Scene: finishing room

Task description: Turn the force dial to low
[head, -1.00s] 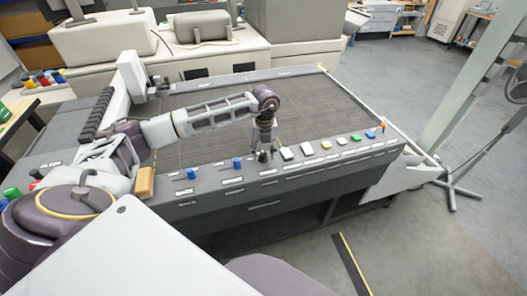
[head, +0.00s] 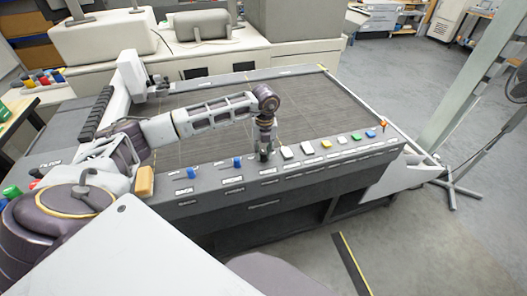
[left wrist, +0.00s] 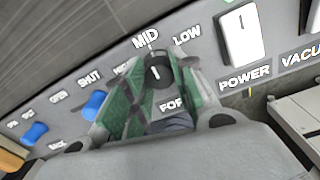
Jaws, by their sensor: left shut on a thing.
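The force dial (left wrist: 158,72) is a dark round knob with a short white mark, on the grey front panel. The label MID stands above it, LOW is up to the right, and the label at its left is partly covered. The white mark appears to point roughly toward MID. My left gripper (left wrist: 155,78) is shut on the dial, one green-padded finger on each side. The fingers cover part of the FORCE label. In the head view my left gripper (head: 264,154) reaches down onto the panel's front edge. My right gripper is not in view.
Two blue knobs (head: 237,162) sit left of the dial. A white POWER switch (left wrist: 240,32) is close on its right, followed by several coloured buttons (head: 326,145). The wide dark slatted bed (head: 310,105) lies behind the panel. Open floor lies at the right.

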